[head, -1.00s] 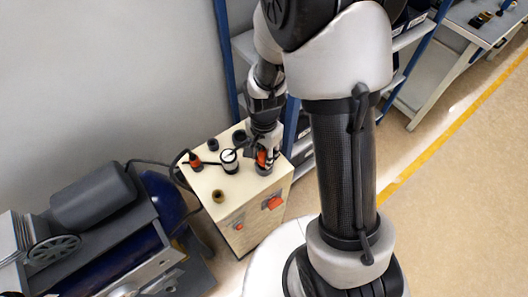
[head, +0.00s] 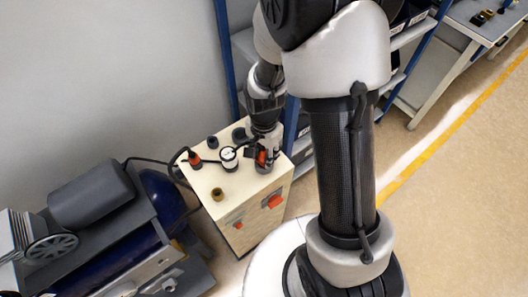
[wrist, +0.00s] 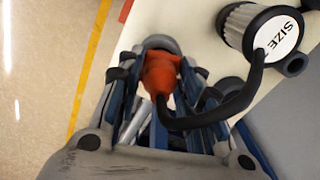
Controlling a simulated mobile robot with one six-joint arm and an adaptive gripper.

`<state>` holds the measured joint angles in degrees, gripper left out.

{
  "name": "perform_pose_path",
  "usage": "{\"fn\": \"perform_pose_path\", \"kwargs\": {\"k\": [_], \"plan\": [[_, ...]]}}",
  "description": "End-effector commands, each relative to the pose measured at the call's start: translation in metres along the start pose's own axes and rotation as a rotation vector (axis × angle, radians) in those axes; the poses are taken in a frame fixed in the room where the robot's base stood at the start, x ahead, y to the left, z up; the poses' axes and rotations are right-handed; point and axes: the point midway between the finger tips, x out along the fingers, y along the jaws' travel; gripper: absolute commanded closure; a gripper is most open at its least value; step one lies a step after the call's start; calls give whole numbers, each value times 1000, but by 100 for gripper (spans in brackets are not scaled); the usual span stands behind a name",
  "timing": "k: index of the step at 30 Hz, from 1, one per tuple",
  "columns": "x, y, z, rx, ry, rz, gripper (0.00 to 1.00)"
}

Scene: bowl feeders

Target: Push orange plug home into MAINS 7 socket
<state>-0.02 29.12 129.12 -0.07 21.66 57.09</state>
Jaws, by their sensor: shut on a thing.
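The orange plug (wrist: 161,73) is between the fingers of my gripper (wrist: 160,85) in the wrist view, and the gripper is shut on it. Its black cable (wrist: 205,122) bends away to the right. A grey round socket (wrist: 160,43) shows just beyond the plug's front end. In the head view the plug (head: 262,157) is at my gripper (head: 266,150), over the grey socket (head: 263,168) at the right of the cabinet top. The plug is at or in the socket mouth; how deep it sits is hidden. No socket label is readable.
The cream cabinet top (head: 233,180) also carries a white cylinder marked SIZE (wrist: 275,32), a brass ring (head: 217,194), dark round fittings (head: 239,134) and a second orange piece (head: 195,160). A blue-framed shelf (head: 292,120) stands close behind; a compressor-like machine (head: 110,230) is at left.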

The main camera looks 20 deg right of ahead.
Motion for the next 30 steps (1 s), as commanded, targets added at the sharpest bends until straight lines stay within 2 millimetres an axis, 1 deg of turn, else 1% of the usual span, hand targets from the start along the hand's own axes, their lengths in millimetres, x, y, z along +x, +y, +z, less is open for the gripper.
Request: {"fn": "perform_pose_path", "kwargs": {"k": [18,24,25,30], "plan": [[11,0,0,0,-1,1,95],[10,0,0,0,-1,1,95],[10,0,0,0,-1,1,65],[10,0,0,0,-1,1,54]]}}
